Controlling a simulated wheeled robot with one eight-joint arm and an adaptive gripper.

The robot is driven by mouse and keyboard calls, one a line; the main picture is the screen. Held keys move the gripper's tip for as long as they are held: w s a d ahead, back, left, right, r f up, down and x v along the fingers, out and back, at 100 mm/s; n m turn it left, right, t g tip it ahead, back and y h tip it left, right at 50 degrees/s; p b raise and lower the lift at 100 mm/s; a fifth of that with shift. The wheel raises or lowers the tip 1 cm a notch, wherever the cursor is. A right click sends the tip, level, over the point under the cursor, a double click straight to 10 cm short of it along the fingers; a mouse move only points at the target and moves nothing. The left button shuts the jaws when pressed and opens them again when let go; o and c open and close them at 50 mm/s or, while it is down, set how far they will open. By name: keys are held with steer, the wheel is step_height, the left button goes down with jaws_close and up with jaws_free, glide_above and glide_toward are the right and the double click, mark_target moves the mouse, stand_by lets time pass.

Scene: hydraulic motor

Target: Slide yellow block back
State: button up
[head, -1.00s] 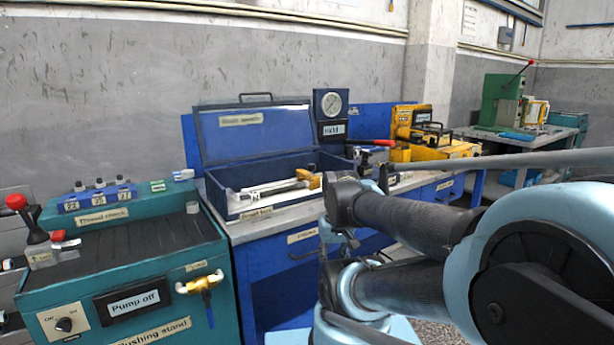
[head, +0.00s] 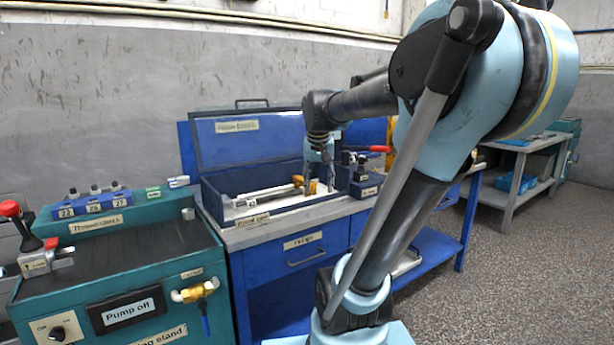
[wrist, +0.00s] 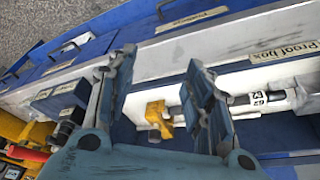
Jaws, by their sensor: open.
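The yellow block (head: 299,181) sits in the blue proof box (head: 228,222), at the right end of a silver rod-like tool (head: 264,193). My gripper (head: 320,186) is open and points down into the right part of the box. It also shows large in the wrist view (wrist: 160,66), with nothing held. I cannot tell whether a finger touches the block.
The raised lid (head: 250,138) stands behind the box. The box wall is close to my fingers. A red-handled valve (head: 372,150) stands right of the box. The teal flushing stand (head: 120,270) is at left.

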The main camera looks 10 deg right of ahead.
steer(key=w+a+r+m+t, duration=0.1)
steer(key=w+r, duration=0.5)
steer(key=w, duration=0.4)
steer(key=w+a+r+m, duration=0.1)
steer(key=w+r, duration=0.4)
steer(key=w, duration=0.4)
glide_toward(302, 180)
steer(key=shift+h, duration=0.3)
steer(key=d+f, duration=0.1)
steer(key=f, duration=0.1)
steer(key=w+d+f, duration=0.1)
steer(key=d+f, duration=0.1)
steer(key=f, duration=0.1)
steer(key=shift+w+f, duration=0.3)
steer(key=shift+w, duration=0.05)
steer(key=shift+c, duration=0.4)
jaws_close()
